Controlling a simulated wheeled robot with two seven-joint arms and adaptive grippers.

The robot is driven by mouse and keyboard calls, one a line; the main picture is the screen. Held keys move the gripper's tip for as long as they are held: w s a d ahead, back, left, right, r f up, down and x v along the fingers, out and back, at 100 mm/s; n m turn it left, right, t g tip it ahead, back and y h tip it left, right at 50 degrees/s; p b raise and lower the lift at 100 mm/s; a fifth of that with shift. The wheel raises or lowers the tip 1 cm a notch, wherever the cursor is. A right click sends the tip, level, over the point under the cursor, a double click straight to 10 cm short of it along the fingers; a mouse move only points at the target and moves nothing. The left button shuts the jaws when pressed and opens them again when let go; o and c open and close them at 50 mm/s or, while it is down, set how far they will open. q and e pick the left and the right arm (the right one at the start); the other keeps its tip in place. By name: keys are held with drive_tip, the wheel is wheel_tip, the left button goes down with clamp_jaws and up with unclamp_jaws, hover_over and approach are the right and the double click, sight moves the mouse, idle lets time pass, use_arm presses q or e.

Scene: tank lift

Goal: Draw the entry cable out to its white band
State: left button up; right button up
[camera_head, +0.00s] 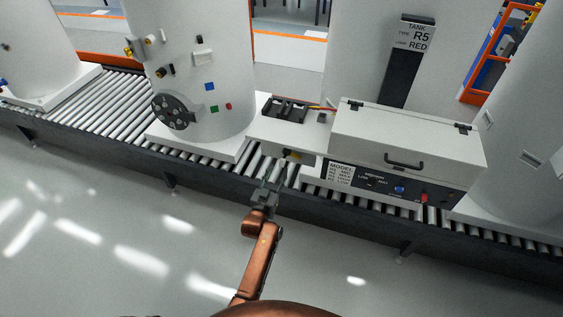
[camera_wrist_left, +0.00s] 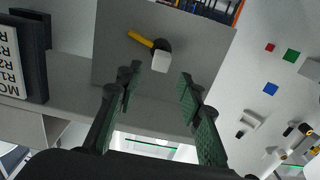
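The entry cable (camera_wrist_left: 140,39) shows in the left wrist view as a short yellow length by a black fitting (camera_wrist_left: 166,45) and a white piece (camera_wrist_left: 161,62) on a grey panel. I cannot tell whether the white piece is the band. In the head view a small yellow and black fitting (camera_head: 291,155) sits on the front of the white box below the terminal tray. My left gripper (camera_head: 268,184) is in front of and below it. In the left wrist view its green-padded fingers (camera_wrist_left: 157,75) are apart, with nothing between them; the cable is beyond the tips. My right gripper is not visible.
A white control unit (camera_head: 400,140) with a handled lid stands right of the fitting, its label (camera_wrist_left: 10,65) left in the wrist view. A white tank (camera_head: 205,75) with a black dial stands left. The roller conveyor (camera_head: 110,100) runs beneath; the floor in front is clear.

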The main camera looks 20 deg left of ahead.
sight(281, 165)
use_arm(q)
drive_tip(key=w+b, duration=0.2)
drive_tip(key=w, duration=0.1)
drive_tip(key=w+b, duration=0.1)
drive_tip(key=w, duration=0.1)
drive_tip(key=shift+d+f, duration=0.1)
drive_tip(key=shift+f, duration=0.25)
drive_tip(key=shift+w+r+b, duration=0.15)
drive_tip(key=shift+w+b, duration=0.4)
drive_tip(key=shift+w, duration=0.1)
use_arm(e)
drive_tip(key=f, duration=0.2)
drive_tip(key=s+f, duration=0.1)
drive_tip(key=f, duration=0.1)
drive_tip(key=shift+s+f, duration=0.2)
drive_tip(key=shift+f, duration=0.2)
use_arm(q)
drive_tip(key=shift+r, duration=0.1)
drive_tip(key=shift+c, duration=0.7)
clamp_jaws()
